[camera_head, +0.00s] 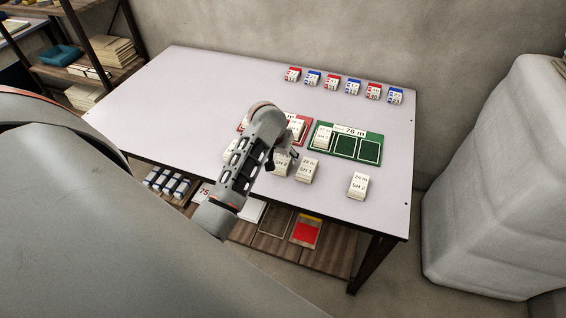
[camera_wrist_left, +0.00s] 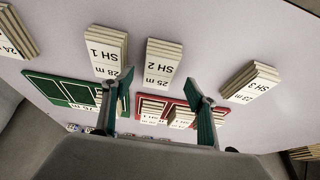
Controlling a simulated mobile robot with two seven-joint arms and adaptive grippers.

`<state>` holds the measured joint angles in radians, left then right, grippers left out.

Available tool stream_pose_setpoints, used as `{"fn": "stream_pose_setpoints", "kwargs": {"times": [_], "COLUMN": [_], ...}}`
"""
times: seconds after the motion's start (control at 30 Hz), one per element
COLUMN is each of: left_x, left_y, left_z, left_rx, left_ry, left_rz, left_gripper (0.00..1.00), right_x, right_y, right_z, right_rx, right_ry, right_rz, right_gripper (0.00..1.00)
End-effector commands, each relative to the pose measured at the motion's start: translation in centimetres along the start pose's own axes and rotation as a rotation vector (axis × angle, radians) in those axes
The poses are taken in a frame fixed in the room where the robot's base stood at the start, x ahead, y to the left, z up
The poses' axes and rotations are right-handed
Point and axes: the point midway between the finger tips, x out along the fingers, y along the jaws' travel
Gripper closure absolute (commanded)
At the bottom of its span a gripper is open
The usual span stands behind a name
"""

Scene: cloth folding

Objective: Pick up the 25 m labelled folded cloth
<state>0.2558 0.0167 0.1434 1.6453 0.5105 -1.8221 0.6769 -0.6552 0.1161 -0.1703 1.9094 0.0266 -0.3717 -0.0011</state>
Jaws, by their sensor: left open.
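The 25 m folded cloth, labelled SH 2, is a small cream stack in the left wrist view (camera_wrist_left: 163,62). In the head view this cloth (camera_head: 281,164) is partly hidden behind my left gripper (camera_head: 274,156). In the left wrist view my left gripper (camera_wrist_left: 157,90) is open and empty, its two green-padded fingers spread. The 25 m cloth lies beyond the fingertips, roughly in line with the gap between them; contact does not show. My right gripper is in neither view.
A 28 m cloth (camera_head: 307,170) lies close beside it, and a 24 m cloth (camera_head: 358,185) farther right. Another, SH 3 (camera_wrist_left: 250,82), lies on the other side. A green tray (camera_head: 372,150) and a red tray (camera_head: 243,127) hold stacks. Red and blue labelled blocks (camera_head: 332,83) line the back.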

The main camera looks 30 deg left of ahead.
Motion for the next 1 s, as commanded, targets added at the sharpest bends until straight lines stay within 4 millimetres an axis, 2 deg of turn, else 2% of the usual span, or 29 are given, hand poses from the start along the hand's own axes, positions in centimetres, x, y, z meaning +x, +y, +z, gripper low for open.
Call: {"fn": "stream_pose_setpoints", "kwargs": {"times": [0.1,0.23,0.53,0.57,0.7,1.0], "left_x": [1.9,3.3,3.8,3.8,3.8,3.7], "left_y": [0.1,0.2,0.2,0.2,0.2,0.2], "left_z": [0.5,0.4,0.4,0.4,0.4,0.4], "left_rx": [0.003,0.001,0.001,0.001,0.001,0.001], "left_ry": [-0.004,-0.003,-0.001,-0.001,-0.001,0.000], "left_rz": [-0.004,-0.002,-0.001,0.000,0.000,0.000], "left_gripper": [0.42,0.42,0.42,0.48,0.84,0.84], "right_x": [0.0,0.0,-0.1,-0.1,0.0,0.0], "right_y": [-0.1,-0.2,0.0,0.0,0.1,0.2], "right_z": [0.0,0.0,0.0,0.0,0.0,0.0], "right_rx": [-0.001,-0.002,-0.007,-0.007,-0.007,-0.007], "right_ry": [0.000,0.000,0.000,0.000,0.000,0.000], "right_rz": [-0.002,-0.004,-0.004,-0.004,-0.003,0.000], "right_gripper": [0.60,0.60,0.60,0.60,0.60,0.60]}}
